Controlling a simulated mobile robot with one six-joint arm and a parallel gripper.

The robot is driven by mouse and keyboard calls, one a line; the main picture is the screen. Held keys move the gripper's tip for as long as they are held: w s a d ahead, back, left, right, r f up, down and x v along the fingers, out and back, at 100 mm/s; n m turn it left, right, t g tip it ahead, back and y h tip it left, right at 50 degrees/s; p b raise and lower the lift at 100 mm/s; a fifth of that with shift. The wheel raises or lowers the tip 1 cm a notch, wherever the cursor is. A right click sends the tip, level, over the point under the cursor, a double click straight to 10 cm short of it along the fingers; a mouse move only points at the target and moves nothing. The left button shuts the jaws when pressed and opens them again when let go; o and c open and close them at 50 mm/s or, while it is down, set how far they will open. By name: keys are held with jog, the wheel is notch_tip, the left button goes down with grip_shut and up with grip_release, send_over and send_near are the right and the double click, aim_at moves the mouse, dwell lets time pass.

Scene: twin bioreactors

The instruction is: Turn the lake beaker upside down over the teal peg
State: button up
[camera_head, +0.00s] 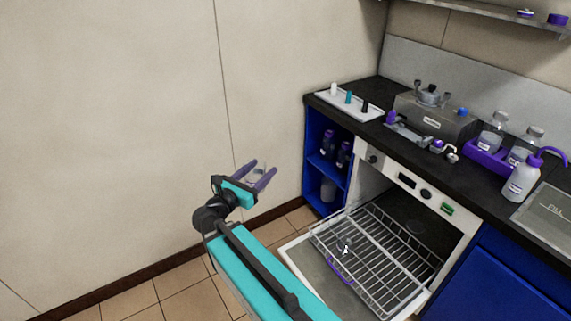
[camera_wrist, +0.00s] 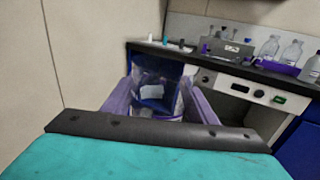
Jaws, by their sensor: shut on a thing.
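My gripper (camera_head: 260,176) is shut on a clear beaker (camera_head: 258,170), held in the air in front of the bare wall, left of the counter. In the wrist view the beaker (camera_wrist: 155,92) shows between the two purple fingers, with a pale label patch. The blue cabinet shows through or behind it, so its own tint and which way its mouth faces are hard to tell. The teal peg (camera_head: 348,97) stands upright on a white board (camera_head: 362,111) at the counter's left end, between a white peg (camera_head: 333,90) and a black peg (camera_head: 365,106). The gripper is well apart from the pegs.
An oven with its door open and wire rack (camera_head: 375,255) pulled out lies right of my arm. A grey device (camera_head: 436,117), bottles in a purple tray (camera_head: 486,157) and a wash bottle (camera_head: 521,181) stand on the black counter. Blue shelves (camera_head: 325,165) hold bottles below the pegs.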

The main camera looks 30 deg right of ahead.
jog(key=a+f+n+t+y, duration=0.1)
jog(key=a+n+t, duration=0.1)
jog(key=a, duration=1.3)
jog(key=shift+f+t+y, duration=0.15)
jog(key=shift+t+y, duration=0.15)
